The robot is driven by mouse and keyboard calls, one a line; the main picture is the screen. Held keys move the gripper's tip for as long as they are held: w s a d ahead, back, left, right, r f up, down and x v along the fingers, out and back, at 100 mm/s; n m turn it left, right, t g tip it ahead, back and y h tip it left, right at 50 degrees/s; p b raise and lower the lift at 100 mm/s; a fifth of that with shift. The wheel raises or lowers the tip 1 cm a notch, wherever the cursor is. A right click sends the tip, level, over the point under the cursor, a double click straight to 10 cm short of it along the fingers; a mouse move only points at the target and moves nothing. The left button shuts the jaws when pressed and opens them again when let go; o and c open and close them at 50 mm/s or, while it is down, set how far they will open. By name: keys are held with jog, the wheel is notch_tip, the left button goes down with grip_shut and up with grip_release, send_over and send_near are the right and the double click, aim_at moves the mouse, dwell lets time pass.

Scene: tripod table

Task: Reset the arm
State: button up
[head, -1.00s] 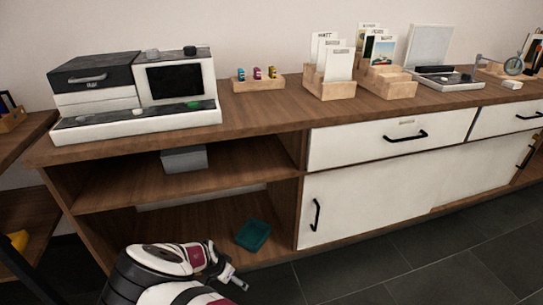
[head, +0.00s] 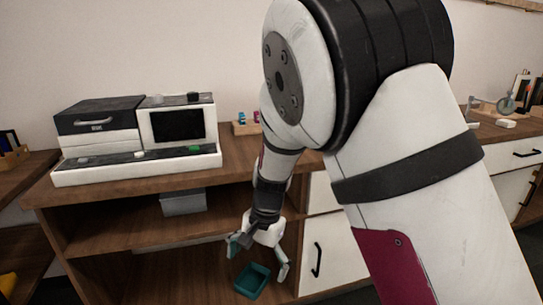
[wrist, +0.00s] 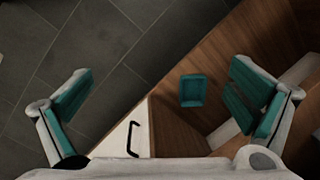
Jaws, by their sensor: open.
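My gripper (head: 258,258) is open and empty. In the head view it hangs in front of the open shelves, just above a teal tray (head: 253,281) on the bottom shelf. In the wrist view my gripper (wrist: 160,100) has its teal-padded fingers spread wide, and the teal tray (wrist: 193,90) shows between them, apart from both. My arm is raised and covers the middle and right of the head view, hiding much of the counter.
The wooden counter (head: 235,157) carries a white and black machine (head: 140,135) at the left. A small holder (head: 245,128) stands behind my arm. A grey box (head: 184,203) sits on the middle shelf. A black-handled white door (head: 330,250) is right of the gripper.

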jog(key=s+d+r+n+y, duration=0.1)
jog(key=s+d+r, duration=0.3)
jog(key=r, duration=0.2)
jog(key=s+d+r+n, duration=0.1)
jog(key=s+d+r, duration=0.3)
jog(key=r, duration=0.2)
jog(key=s+d+r+n+h, duration=0.1)
jog(key=s+d+r, duration=0.1)
jog(key=s+d, duration=0.5)
jog(key=s+d+r+n+t+h, duration=0.1)
jog(key=s+d+r, duration=0.1)
jog(key=s, duration=0.8)
jog(key=s+d+r+n, duration=0.1)
jog(key=s+d+r, duration=0.3)
jog(key=s, duration=0.5)
notch_tip(320, 180, up, 33)
jog(key=d+n+t+p, duration=0.1)
jog(key=t+p, duration=0.3)
jog(key=p, duration=2.9)
jog(key=shift+d+r+h, duration=0.15)
jog(key=shift+d+h, duration=0.15)
jog(key=shift+d, duration=0.1)
jog(key=shift+w, duration=0.1)
